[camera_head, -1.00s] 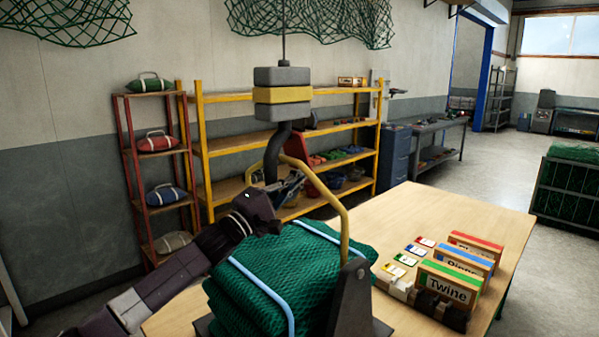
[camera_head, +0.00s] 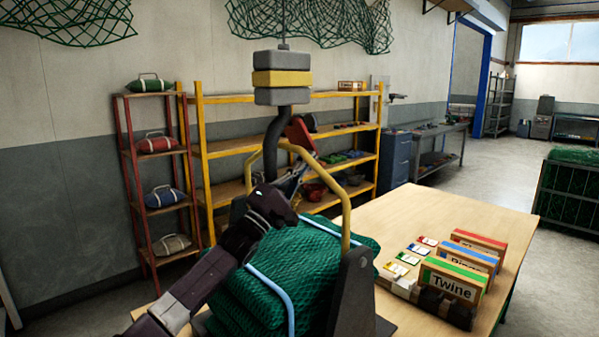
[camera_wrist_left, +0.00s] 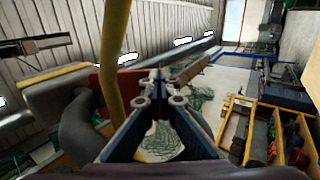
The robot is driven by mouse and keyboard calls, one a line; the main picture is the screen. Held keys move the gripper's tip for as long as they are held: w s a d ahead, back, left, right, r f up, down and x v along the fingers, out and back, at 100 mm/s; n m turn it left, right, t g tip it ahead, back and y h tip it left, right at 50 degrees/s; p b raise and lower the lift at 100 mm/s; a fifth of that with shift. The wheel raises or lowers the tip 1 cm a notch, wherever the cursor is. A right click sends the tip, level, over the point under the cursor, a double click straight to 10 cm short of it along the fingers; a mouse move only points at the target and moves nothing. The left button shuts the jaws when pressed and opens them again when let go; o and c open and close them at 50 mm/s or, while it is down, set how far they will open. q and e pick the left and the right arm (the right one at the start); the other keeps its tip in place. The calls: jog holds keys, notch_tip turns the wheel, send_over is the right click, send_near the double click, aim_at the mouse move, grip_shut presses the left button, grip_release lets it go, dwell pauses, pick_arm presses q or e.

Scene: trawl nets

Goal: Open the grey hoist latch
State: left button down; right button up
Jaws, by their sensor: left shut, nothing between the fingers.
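The grey hoist block (camera_head: 282,95) with a yellow band hangs from a cable in the head view. Its dark hook (camera_head: 277,140) reaches down by the yellow handle (camera_head: 345,205) over the green net bale (camera_head: 265,275). A red flap-like piece (camera_head: 299,132) juts up and right beside the hook; it looks like the hoist's latch. In the left wrist view the hook (camera_wrist_left: 82,125) and red piece (camera_wrist_left: 117,88) are left of my fingers, partly behind the yellow handle (camera_wrist_left: 114,50). My left gripper (camera_head: 293,177) is shut and empty, below the red piece. My right gripper is out of view.
The wooden table (camera_head: 395,225) carries twine boxes (camera_head: 452,281) and several cards at the right. A yellow shelf (camera_head: 345,127) and a red rack (camera_head: 125,150) stand along the wall behind. The table's far middle is clear.

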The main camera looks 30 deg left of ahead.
pick_arm(q)
jog(key=shift+r, duration=0.1)
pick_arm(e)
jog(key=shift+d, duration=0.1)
pick_arm(q)
jog(key=v, duration=1.2)
jog(key=shift+a, duration=0.1)
jog(key=s+a+n+y, duration=0.1)
jog(key=s+r+y+b, duration=0.1)
jog(key=s+a+r+n+y, duration=0.1)
jog(key=shift+s+a+n+t+y, duration=0.25)
jog(key=shift+a+n+t+y, duration=0.05)
jog(key=shift+a+y, duration=0.1)
jog(key=s+m+g+h+b, duration=0.1)
jog(key=g+h+b, duration=0.1)
jog(key=b, duration=0.1)
jog(key=s+d+m+g+b, duration=0.1)
jog(key=b, duration=0.1)
jog(key=shift+s+r+m+h, duration=0.3)
jog(key=shift+r+h, duration=0.05)
jog(key=shift+h, duration=0.05)
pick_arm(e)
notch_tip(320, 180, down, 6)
